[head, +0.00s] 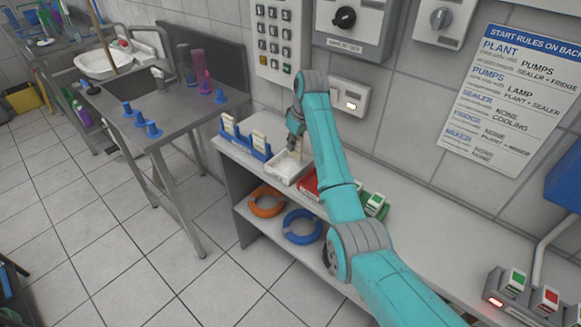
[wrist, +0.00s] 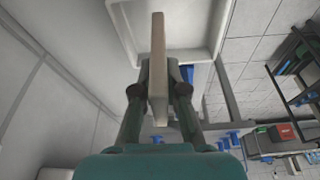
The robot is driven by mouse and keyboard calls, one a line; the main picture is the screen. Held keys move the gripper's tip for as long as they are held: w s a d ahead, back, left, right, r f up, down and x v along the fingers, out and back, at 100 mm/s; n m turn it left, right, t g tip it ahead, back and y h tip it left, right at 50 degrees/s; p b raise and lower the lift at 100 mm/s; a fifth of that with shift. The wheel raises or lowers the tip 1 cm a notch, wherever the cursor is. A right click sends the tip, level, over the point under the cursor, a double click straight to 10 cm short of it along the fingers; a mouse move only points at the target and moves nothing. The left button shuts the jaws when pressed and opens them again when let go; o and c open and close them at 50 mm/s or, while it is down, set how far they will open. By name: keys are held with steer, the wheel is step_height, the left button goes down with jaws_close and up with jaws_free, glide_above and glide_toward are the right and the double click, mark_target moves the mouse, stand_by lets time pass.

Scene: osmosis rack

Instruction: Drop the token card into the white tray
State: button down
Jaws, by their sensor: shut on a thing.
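The token card (wrist: 158,50) is a thin beige slab, seen nearly edge-on in the wrist view. My gripper (wrist: 159,88) is shut on it, with one dark finger on each side. The white tray (wrist: 214,50) shows behind the card in the wrist view, with its inside facing me. In the head view the white tray (head: 285,180) sits on the shelf top, and my gripper (head: 295,142) points down just above it. The card is small there, and I cannot tell whether it touches the tray.
A blue rack (head: 247,146) with upright pale cards stands left of the tray. A red tray (head: 309,183) is close on the right, with green-and-white blocks (head: 375,204) beyond. An orange ring (head: 267,203) and a blue ring (head: 302,228) lie on the lower shelf. The wall is close behind.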

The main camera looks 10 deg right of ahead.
steer(key=c, duration=1.1)
jaws_free()
steer(key=shift+c, duration=0.2)
steer(key=shift+v, duration=3.75)
